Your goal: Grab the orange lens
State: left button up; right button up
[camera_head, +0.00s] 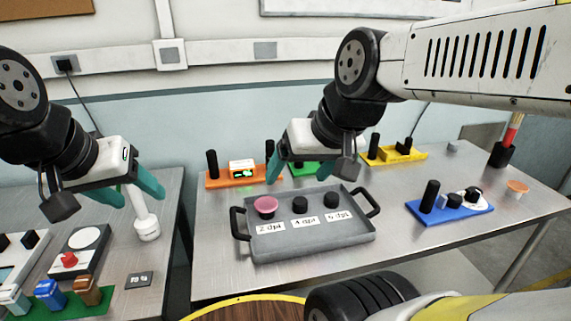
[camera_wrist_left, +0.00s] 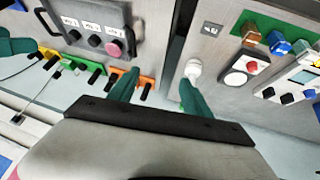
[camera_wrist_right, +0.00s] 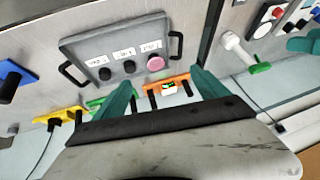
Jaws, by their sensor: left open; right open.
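A small orange lens (camera_head: 517,186) lies flat near the right end of the right table in the head view, right of the blue stand. It does not show in either wrist view. My left gripper (camera_head: 138,188) is open and empty above the left table, beside the white lamp-like post. Its teal fingers also show in the left wrist view (camera_wrist_left: 158,90). My right gripper (camera_head: 312,172) is open and empty over the back of the grey tray, well left of the orange lens. Its fingers also show in the right wrist view (camera_wrist_right: 163,90).
The grey tray (camera_head: 300,243) holds a pink lens (camera_head: 265,205) and two dark round pieces, with labels. A blue stand (camera_head: 470,212) with black posts and a black cup (camera_head: 502,155) are near the orange lens. Orange and yellow (camera_head: 412,155) stands line the back. A gap separates the tables.

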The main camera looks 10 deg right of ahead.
aim_at(519, 187)
jog(key=z, duration=2.2)
jog(key=i+l+u, duration=0.45)
jog(key=i+l, duration=0.15)
jog(key=i+l+u, duration=0.4)
jog(key=i+l, duration=0.15)
jog(key=l, duration=0.25)
jog(key=i+l+u, duration=0.2)
jog(key=l, duration=0.25)
